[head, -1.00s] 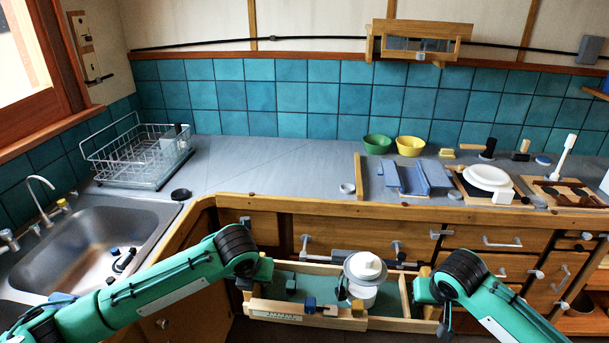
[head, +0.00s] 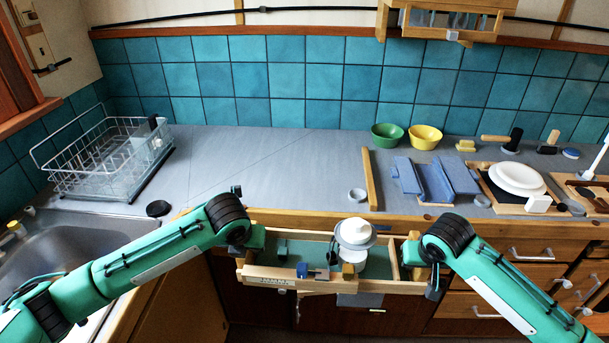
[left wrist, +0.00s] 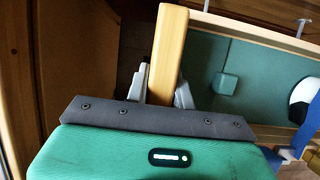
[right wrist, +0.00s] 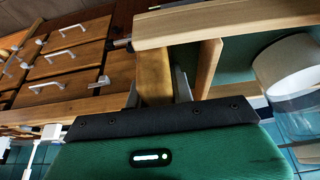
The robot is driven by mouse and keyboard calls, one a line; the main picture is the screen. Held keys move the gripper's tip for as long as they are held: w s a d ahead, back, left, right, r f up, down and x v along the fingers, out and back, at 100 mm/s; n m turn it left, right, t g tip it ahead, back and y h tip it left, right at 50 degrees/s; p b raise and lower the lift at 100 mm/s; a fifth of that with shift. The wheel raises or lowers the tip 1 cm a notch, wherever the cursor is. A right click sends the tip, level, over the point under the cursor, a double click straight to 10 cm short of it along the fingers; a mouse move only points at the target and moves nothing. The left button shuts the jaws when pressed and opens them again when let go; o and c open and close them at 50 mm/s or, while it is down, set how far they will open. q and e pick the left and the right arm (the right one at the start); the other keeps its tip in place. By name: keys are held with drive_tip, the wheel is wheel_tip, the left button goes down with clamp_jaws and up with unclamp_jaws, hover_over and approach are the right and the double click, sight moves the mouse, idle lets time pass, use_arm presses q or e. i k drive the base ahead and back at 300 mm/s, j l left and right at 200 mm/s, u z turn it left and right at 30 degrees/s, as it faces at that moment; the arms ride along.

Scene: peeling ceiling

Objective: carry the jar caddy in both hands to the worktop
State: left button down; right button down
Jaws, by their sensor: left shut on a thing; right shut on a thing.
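The jar caddy (head: 385,287) is a wooden tray with a green lining, held roughly level in front of the worktop's front edge. A jar with a white lid (head: 356,233) stands in it, right of the middle. My left gripper (head: 250,243) is shut on the left end handle, a wooden bar that also shows in the left wrist view (left wrist: 168,55). My right gripper (head: 412,252) is shut on the right end handle, which shows in the right wrist view (right wrist: 153,75). The grey worktop (head: 260,160) lies beyond the caddy.
The worktop is clear between the dish rack (head: 105,155) and a wooden strip (head: 370,180). A small grey ring (head: 357,195) and a dark round disc (head: 158,208) lie near the front. Bowls, blue racks (head: 435,180) and a white plate (head: 517,179) stand to the right.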

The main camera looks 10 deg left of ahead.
sight(302, 185)
drive_tip(key=i+j, duration=0.2)
drive_tip(key=i, duration=0.2)
drive_tip(key=i+j, duration=0.2)
drive_tip(key=i, duration=0.25)
drive_tip(key=i+j, duration=0.2)
drive_tip(key=i, duration=0.2)
